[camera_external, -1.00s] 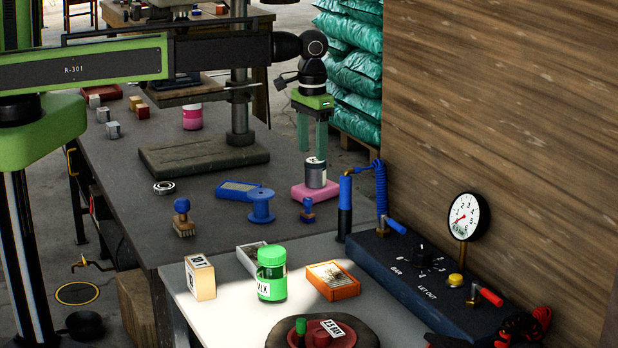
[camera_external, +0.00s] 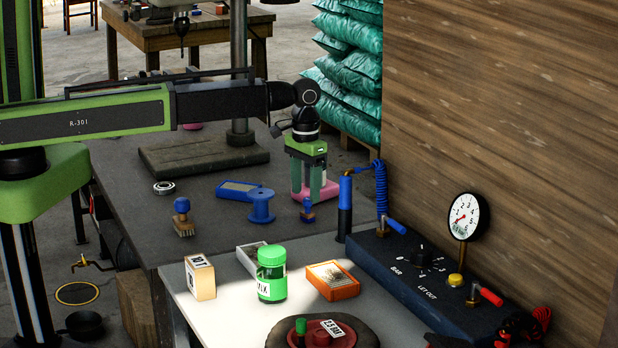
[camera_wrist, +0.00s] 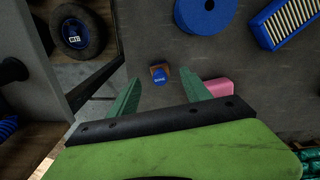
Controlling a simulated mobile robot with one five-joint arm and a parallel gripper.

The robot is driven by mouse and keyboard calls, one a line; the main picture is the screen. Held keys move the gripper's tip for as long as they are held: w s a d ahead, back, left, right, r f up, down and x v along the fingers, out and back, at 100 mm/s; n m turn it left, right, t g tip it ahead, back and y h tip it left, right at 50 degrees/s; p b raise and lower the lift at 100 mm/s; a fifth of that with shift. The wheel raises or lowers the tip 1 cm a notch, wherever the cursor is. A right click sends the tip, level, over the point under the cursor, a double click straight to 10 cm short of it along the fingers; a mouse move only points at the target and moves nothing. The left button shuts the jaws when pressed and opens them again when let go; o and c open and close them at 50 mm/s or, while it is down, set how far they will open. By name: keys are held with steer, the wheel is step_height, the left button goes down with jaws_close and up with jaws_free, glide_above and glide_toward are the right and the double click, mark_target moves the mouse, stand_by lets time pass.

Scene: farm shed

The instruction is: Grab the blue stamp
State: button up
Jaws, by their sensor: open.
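The blue stamp (camera_external: 307,211), with a blue top and a small brown base, stands on the dark table near the pink block. In the wrist view the stamp (camera_wrist: 159,75) lies just beyond and between the fingertips, a little nearer the left one. My gripper (camera_external: 306,196) is open, with its green fingers pointing down just above and behind the stamp in the outside view. The fingers also show in the wrist view (camera_wrist: 162,82). Nothing is between them that I can see held. Another blue-knobbed thing with a bristly base (camera_external: 183,217) stands farther left.
The pink block (camera_external: 327,190) is partly behind my fingers. A blue-handled tool (camera_external: 345,207) stands upright to the right.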

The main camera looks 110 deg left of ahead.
mark_target(307, 199)
steer(key=shift+f, duration=0.25)
step_height(307, 199, down, 5)
steer(key=b, duration=0.5)
steer(key=shift+w+f, duration=0.1)
steer(key=shift+f, duration=0.1)
steer(key=shift+r, duration=0.2)
steer(key=shift+c, duration=0.5)
jaws_close()
